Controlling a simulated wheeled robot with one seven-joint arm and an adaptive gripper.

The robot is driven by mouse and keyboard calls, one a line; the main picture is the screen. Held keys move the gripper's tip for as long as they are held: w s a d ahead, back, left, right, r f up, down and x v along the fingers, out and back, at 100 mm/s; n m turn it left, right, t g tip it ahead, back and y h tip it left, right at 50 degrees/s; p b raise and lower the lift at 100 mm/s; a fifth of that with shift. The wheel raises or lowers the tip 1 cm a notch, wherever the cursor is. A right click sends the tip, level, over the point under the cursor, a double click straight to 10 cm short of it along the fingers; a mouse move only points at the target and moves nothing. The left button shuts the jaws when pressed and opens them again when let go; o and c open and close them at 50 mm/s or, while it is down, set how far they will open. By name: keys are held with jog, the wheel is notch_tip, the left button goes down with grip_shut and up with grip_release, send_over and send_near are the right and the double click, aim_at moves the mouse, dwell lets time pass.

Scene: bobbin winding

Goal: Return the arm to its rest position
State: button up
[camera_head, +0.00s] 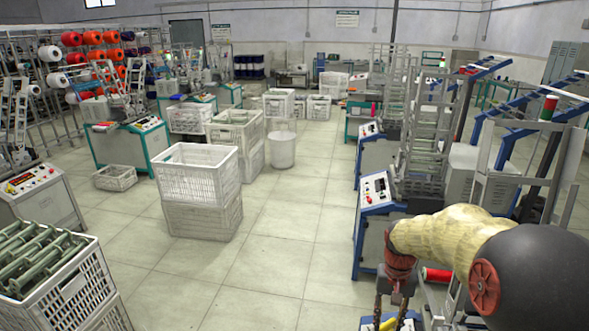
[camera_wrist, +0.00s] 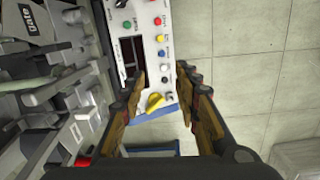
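My arm, with a pale yellow sleeve and a dark rounded joint, reaches in from the right edge of the head view. My gripper (camera_head: 391,312) hangs down at its end, near the bottom edge, in front of a winding machine. In the wrist view my gripper (camera_wrist: 161,70) has its two fingers spread apart with nothing held between them. Behind the fingers is a white control panel (camera_wrist: 145,22) with coloured buttons and a yellow knob (camera_wrist: 155,102). I cannot tell whether the fingers touch the panel.
Blue-framed winding machines (camera_head: 376,190) line the right side, close to my arm. A red bobbin (camera_head: 438,275) lies beside my gripper. White crates (camera_head: 198,177) stand stacked left of centre. A crate of green bobbins (camera_head: 70,290) is at lower left. The tiled floor (camera_head: 285,245) between is clear.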

jog(key=s+a+r+n+t, duration=0.1)
jog(key=s+a+r+t, duration=0.2)
jog(key=s+r, duration=0.6)
jog(key=s+a+r+n+t, duration=0.2)
jog(key=s+r, duration=0.6)
jog(key=s, duration=0.6)
jog(key=shift+a+r+t, duration=0.4)
jog(key=shift+a+t, duration=0.25)
jog(key=shift+t, duration=0.25)
jog(key=shift+s+r, duration=0.1)
